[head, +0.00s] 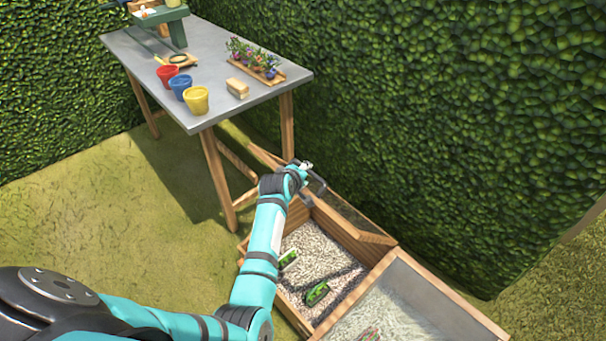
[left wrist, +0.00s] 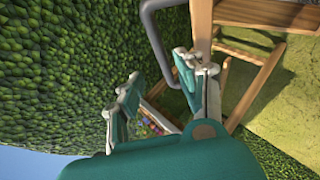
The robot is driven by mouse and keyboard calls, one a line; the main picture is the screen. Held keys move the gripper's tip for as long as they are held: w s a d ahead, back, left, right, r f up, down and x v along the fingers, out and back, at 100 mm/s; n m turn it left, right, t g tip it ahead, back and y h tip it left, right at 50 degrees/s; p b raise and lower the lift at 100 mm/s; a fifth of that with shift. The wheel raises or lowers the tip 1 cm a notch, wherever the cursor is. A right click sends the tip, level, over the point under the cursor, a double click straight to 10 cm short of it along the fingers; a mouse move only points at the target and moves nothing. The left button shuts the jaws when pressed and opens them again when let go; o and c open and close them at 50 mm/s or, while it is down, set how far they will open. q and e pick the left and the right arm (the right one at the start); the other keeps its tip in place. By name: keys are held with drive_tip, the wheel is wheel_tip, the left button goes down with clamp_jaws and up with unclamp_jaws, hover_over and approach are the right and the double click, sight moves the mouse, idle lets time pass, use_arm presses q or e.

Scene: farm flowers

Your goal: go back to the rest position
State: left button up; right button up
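My left arm reaches from the lower left to a wooden planter box (head: 368,248). Its left gripper (head: 305,168) is small in the head view, at the box's far edge beside a dark grey handle (head: 316,188). In the left wrist view the two fingers of the left gripper (left wrist: 158,80) stand apart with nothing seen between them. A grey bar handle (left wrist: 148,22) runs close by the fingers; I cannot tell whether it touches them. My right gripper is in neither view.
The box holds pale gravel and small green-labelled things (head: 317,293). A glazed frame (head: 420,295) covers its near right part. A grey-topped table (head: 215,105) with red, blue and yellow pots (head: 196,101) stands behind. Hedges (head: 450,100) close the back; grass at left is free.

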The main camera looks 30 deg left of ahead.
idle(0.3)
use_arm(q)
drive_tip(key=s+d+m+g, duration=0.3)
drive_tip(key=s+m, duration=0.3)
drive_tip(key=s, duration=0.7)
drive_tip(key=s+d+m+g+h, duration=0.1)
drive_tip(key=s+d+m+g, duration=0.15)
drive_tip(key=s+m, duration=0.75)
drive_tip(key=s+d+m+g, duration=0.2)
drive_tip(key=s+d, duration=0.2)
drive_tip(key=s, duration=1.3)
wheel_tip(320, 180, down, 24)
drive_tip(key=s+f+g, duration=0.1)
drive_tip(key=s+a+f+g, duration=0.1)
drive_tip(key=s+a+f, duration=0.2)
drive_tip(key=s+f, duration=1.4)
drive_tip(key=shift+s+a, duration=0.15)
drive_tip(key=shift+s, duration=0.05)
